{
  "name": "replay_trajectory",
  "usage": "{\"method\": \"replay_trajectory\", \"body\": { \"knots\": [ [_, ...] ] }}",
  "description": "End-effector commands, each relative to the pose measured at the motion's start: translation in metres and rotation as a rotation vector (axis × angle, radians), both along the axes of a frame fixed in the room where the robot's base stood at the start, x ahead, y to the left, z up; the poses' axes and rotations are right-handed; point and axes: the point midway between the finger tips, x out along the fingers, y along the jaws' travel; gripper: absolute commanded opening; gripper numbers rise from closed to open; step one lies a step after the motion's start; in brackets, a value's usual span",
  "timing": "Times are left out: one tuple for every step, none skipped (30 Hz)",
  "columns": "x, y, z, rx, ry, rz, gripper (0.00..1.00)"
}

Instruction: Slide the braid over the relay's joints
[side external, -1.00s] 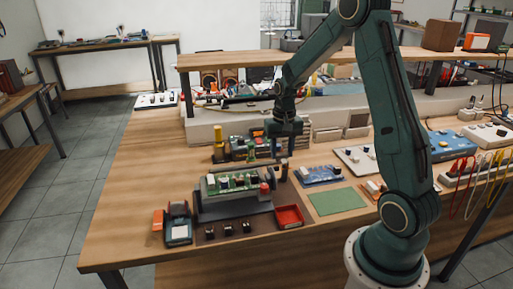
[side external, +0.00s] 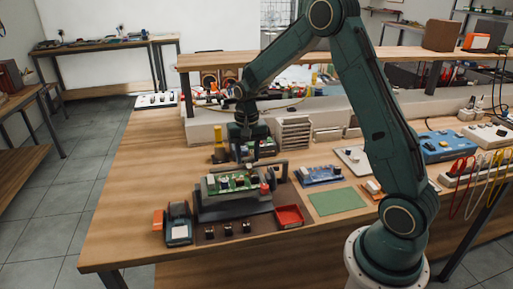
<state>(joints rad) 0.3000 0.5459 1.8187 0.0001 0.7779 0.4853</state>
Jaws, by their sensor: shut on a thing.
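A green circuit board (side external: 232,182) with small parts on it sits in a dark holder (side external: 236,209) near the front of the wooden bench. I cannot tell which part is the relay, and its joints are too small to make out. My gripper (side external: 248,157) points down just behind the board, above its far edge in the picture. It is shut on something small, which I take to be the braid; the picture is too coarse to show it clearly. I cannot tell whether it touches the board.
A red tray (side external: 289,216) and a green mat (side external: 337,202) lie right of the holder. A blue board (side external: 320,175) is behind the mat. A dark and orange device (side external: 178,224) stands left. The bench's left side is clear.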

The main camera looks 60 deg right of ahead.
Motion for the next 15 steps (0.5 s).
{"method": "replay_trajectory", "body": {
  "knots": [
    [0.0012,-0.0006,0.0015,-0.001,-0.006,0.000,0.00],
    [0.0012,-0.0006,0.0015,-0.002,-0.006,0.000,0.41],
    [0.0011,-0.0007,0.0014,-0.001,-0.006,0.000,0.49],
    [0.0010,-0.0007,0.0013,-0.002,-0.005,0.000,0.55],
    [0.0008,-0.0007,0.0012,-0.001,-0.004,0.000,0.61],
    [0.0007,-0.0007,0.0011,-0.001,-0.004,0.000,0.62],
    [0.0006,-0.0006,0.0010,-0.001,-0.004,0.000,0.62],
    [0.0005,-0.0006,0.0009,-0.001,-0.004,0.000,0.62],
    [0.0004,-0.0006,0.0008,-0.001,-0.003,0.000,0.62],
    [0.0004,-0.0006,0.0007,-0.001,-0.003,0.000,0.62],
    [0.0003,-0.0006,0.0007,-0.001,-0.002,0.000,0.62],
    [0.0002,-0.0006,0.0006,-0.001,-0.002,0.000,0.62],
    [0.0001,-0.0006,0.0006,-0.001,-0.002,0.000,0.62],
    [0.0001,-0.0006,0.0008,-0.001,-0.002,0.000,0.62],
    [0.0001,-0.0006,0.0012,-0.001,-0.002,0.000,0.62]
  ]
}}
